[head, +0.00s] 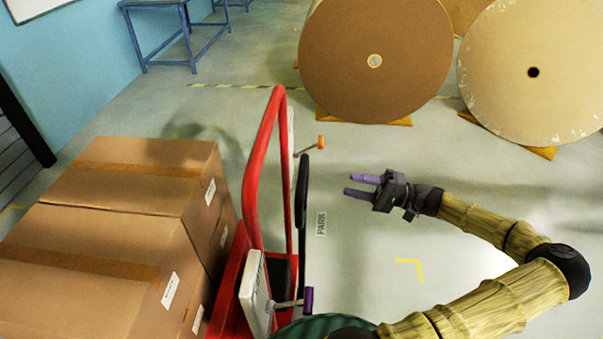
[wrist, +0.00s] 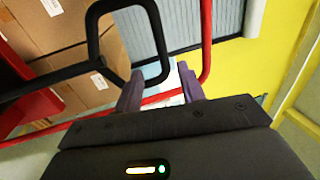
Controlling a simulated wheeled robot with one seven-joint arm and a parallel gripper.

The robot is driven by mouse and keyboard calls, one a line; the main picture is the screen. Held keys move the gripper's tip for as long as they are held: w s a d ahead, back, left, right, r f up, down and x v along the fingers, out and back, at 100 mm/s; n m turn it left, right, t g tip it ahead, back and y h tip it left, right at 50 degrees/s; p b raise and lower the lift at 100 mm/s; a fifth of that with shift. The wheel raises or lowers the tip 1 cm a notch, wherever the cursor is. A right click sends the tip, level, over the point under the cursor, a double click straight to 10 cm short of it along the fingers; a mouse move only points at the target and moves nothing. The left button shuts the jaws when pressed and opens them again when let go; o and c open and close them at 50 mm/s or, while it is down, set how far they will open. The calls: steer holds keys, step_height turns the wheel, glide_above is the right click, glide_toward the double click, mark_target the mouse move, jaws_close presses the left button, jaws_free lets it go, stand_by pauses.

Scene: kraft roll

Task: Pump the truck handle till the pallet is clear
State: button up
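The red truck (head: 266,140) stands left of my gripper, with a tall red hoop frame. A black handle bar (head: 302,190) stands upright beside the hoop. In the wrist view a black loop handle (wrist: 163,35) is ahead and to the left of my fingers, with the red frame (wrist: 206,40) behind. My gripper (head: 358,186) has two purple fingers, spread apart and empty, pointing left toward the black handle with a gap between. Its fingers also show in the wrist view (wrist: 160,88). Large cardboard boxes (head: 110,215) stand left of the truck. The pallet under them is hidden.
Big paper rolls (head: 375,50) rest on wooden chocks at the back right. A blue table (head: 170,35) stands far left. The floor beyond my gripper is open.

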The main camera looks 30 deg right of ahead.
mark_target(302, 175)
steer(key=p+x, duration=0.1)
steer(key=x, duration=1.3)
steer(key=shift+w+a, duration=0.1)
jaws_close()
